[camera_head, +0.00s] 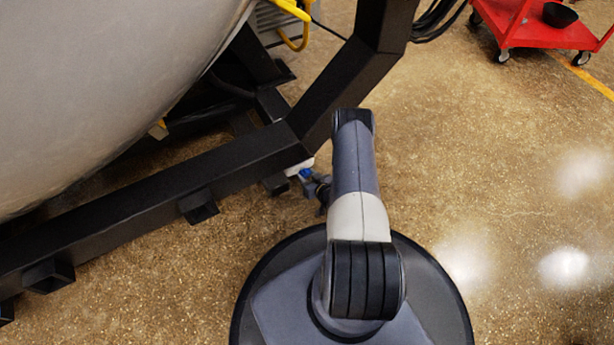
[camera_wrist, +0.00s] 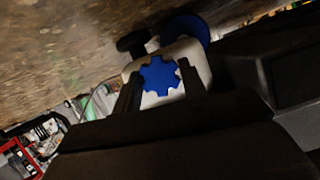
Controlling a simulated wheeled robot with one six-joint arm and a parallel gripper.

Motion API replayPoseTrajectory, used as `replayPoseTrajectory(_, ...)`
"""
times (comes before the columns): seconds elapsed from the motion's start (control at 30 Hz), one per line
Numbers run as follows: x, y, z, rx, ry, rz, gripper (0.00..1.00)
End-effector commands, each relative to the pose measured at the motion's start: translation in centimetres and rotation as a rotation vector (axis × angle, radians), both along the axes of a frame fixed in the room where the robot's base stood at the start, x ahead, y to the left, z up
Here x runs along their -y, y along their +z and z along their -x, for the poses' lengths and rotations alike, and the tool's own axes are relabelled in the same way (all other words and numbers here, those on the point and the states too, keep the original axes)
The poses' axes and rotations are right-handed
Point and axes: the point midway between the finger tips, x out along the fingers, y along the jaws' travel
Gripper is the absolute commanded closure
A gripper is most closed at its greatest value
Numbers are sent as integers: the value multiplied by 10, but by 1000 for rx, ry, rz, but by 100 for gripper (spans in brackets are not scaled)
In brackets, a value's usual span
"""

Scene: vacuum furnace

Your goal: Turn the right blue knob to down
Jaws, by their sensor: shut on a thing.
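A scalloped blue knob (camera_wrist: 160,75) sits on a pale block (camera_wrist: 198,56) in the wrist view. The two dark fingers of my gripper (camera_wrist: 160,71) are on either side of this knob, shut on it. A second, round blue knob (camera_wrist: 188,27) shows behind the block, apart from my fingers. In the head view a small patch of blue (camera_head: 305,173) shows by the pale block, beside my gripper (camera_head: 318,186), which is partly hidden by my arm. I cannot tell from the frames which way the held knob points.
A black steel frame (camera_head: 150,205) holds a large grey vessel (camera_head: 90,90) at the left, close to my gripper. A dark handle (camera_wrist: 134,42) stands beside the block. A red cart (camera_head: 530,30) is at the far right. The floor at right is clear.

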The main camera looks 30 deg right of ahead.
Motion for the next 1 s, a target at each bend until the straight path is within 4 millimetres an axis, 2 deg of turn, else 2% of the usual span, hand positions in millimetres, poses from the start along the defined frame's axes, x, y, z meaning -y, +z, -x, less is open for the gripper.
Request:
replayPoseTrajectory(0.2, 2, 0, 0, -3, 0, -121, 82)
replayPoseTrajectory(0.57, 1, 0, 0, -5, 0, -145, 82)
replayPoseTrajectory(0.6, 1, 0, 0, -5, 0, -145, 59)
replayPoseTrajectory(0.87, 1, 0, 0, -5, 0, -144, 38)
replayPoseTrajectory(1.0, 1, 0, 0, -5, -1, -143, 38)
